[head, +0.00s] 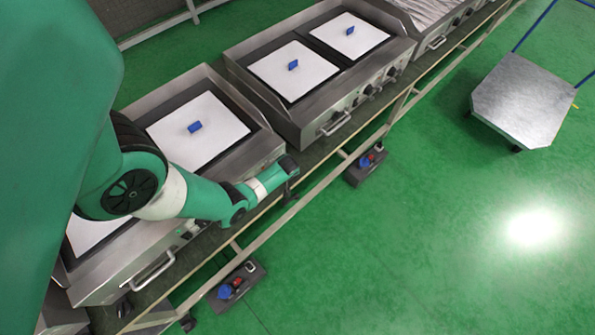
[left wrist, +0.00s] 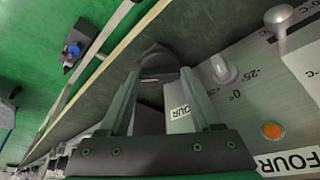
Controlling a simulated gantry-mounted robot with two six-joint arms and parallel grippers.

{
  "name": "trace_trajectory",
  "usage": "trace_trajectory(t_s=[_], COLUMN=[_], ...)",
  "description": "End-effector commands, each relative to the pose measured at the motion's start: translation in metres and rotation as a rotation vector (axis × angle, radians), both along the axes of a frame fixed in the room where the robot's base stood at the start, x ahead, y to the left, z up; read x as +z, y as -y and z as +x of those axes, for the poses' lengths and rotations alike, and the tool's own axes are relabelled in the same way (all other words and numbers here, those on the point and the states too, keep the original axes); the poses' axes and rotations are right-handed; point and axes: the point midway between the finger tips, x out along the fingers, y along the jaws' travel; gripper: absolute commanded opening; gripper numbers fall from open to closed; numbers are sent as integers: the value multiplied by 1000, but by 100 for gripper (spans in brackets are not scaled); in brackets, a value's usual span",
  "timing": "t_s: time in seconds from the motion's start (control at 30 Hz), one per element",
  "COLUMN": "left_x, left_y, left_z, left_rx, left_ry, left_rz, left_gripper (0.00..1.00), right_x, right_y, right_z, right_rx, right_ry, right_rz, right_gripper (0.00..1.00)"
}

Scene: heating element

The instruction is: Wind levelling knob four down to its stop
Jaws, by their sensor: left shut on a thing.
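My left gripper (left wrist: 158,76) has its two fingers closed on the sides of a dark, faceted knob (left wrist: 158,60), which I take for levelling knob four. A white label reading FOUR (left wrist: 181,112) shows between the fingers, on the metal unit close to the knob. In the head view, my left arm reaches over the front edge of the griddle unit, and its gripper (head: 289,167) is at the unit's front right corner. The knob cannot be made out there. How far the knob is wound cannot be seen. My right gripper is not in view.
A silver control knob (left wrist: 223,70), an orange lamp (left wrist: 272,131) and another FOUR label (left wrist: 290,161) are on the panel right of the gripper. Griddles with white plates and blue blocks (head: 194,127) line the bench. A trolley (head: 524,100) stands on open green floor.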

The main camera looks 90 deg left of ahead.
Motion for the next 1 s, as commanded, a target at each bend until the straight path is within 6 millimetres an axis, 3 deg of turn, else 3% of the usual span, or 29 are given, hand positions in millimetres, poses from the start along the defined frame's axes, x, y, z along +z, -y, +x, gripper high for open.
trace_trajectory(t_s=[0.5,1.0], left_x=[-1,-1], left_y=[-2,-1], left_z=[5,6], left_rx=[435,596], left_ry=[0,3], left_rz=[-1,-2], left_gripper=[9,9], right_x=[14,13], right_y=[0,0], right_z=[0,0], right_rx=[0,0], right_ry=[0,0], right_rz=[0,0], right_gripper=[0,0])
